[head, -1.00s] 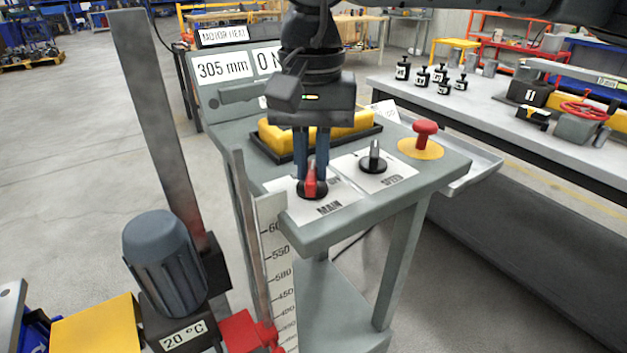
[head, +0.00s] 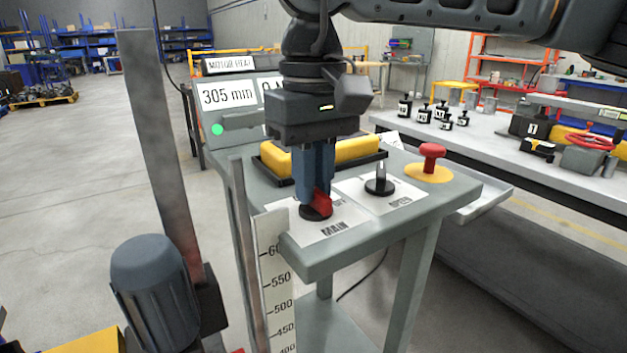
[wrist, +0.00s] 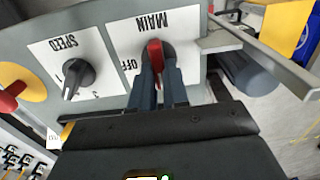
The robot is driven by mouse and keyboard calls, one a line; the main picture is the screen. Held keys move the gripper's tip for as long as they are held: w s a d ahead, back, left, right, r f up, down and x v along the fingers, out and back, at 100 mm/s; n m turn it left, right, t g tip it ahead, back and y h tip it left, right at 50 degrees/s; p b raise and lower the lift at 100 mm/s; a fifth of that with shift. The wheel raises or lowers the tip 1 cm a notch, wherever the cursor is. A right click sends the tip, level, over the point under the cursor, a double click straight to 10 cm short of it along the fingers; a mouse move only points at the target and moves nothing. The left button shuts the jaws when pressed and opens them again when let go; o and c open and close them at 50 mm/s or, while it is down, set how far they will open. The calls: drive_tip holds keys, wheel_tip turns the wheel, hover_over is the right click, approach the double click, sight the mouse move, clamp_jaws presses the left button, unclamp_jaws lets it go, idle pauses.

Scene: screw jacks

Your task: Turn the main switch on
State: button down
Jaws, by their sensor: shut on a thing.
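The main switch (head: 321,204) is a red handle on a black round base, on a white plate marked MAIN on top of the grey console. It also shows in the wrist view (wrist: 154,52), its red handle between my fingers. My gripper (head: 315,190) points down from above with its blue-grey fingers shut on the red handle. In the wrist view my gripper (wrist: 158,85) has a finger on either side of the handle. The handle is turned at an angle in the head view. A green lamp (head: 217,130) is lit on the console's upright panel.
The black speed knob (head: 380,185) and a red mushroom button (head: 431,158) on a yellow disc stand right of the switch. A ruler (head: 276,285) and motor (head: 155,290) stand in front at left.

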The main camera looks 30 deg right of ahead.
idle(0.4)
drive_tip(key=c, duration=1.1)
unclamp_jaws()
drive_tip(key=shift+r, duration=0.1)
wheel_tip(320, 180, up, 8)
drive_tip(key=shift+f+p, duration=0.15)
drive_tip(key=shift+p, duration=0.15)
